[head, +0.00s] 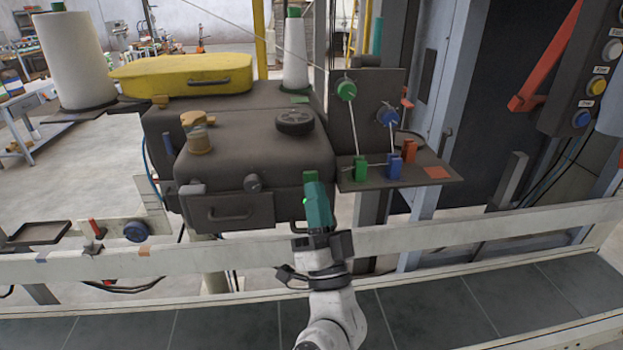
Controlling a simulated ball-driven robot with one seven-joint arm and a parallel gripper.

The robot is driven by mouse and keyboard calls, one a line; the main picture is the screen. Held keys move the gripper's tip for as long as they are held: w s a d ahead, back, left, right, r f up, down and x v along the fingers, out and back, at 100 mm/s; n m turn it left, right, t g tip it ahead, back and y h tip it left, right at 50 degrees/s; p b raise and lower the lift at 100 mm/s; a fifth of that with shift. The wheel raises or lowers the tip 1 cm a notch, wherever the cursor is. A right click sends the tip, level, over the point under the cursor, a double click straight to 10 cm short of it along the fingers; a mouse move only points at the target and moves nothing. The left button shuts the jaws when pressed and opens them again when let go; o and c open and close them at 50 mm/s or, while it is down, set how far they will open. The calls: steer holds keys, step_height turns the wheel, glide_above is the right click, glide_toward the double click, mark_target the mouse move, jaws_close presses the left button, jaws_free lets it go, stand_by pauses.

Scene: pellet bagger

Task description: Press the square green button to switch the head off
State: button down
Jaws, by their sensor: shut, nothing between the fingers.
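The dark brown machine head (250,165) stands beyond the white rail, with a drawer-like front and handle. A small square green patch, which looks like the button (310,176), shows at the right end of its front, just past my gripper's tip. My gripper (314,186) is shut and empty, teal-bodied, reaching up over the rail from below. Its tip overlaps the lower part of the green patch in the picture. I cannot tell whether they touch or whether the patch is pressed in.
A white rail (450,232) crosses in front of the head. To the right, a bracket plate (435,181) carries green and blue thread guides. A black dial (294,121) and tan knob (199,140) sit on top. A control box (590,70) stands far right.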

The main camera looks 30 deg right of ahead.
steer(key=shift+w, duration=0.1)
steer(key=shift+w+d, duration=0.15)
steer(key=shift+w, duration=0.15)
steer(key=shift+w+d, duration=0.2)
steer(key=shift+w, duration=0.3)
stand_by(0.7)
steer(key=shift+s+a, duration=0.1)
steer(key=shift+s, duration=0.05)
steer(key=shift+s+a, duration=0.25)
steer(key=shift+s, duration=0.55)
steer(key=shift+p, duration=0.35)
steer(key=shift+s+a+p, duration=0.3)
steer(key=shift+s+p, duration=0.1)
steer(key=shift+s, duration=0.55)
steer(key=shift+s+a+p, duration=0.3)
steer(key=shift+s+p, duration=0.1)
steer(key=shift+s, duration=0.55)
steer(key=shift+s+a+p, duration=0.3)
steer(key=shift+s+p, duration=0.1)
steer(key=shift+s, duration=0.55)
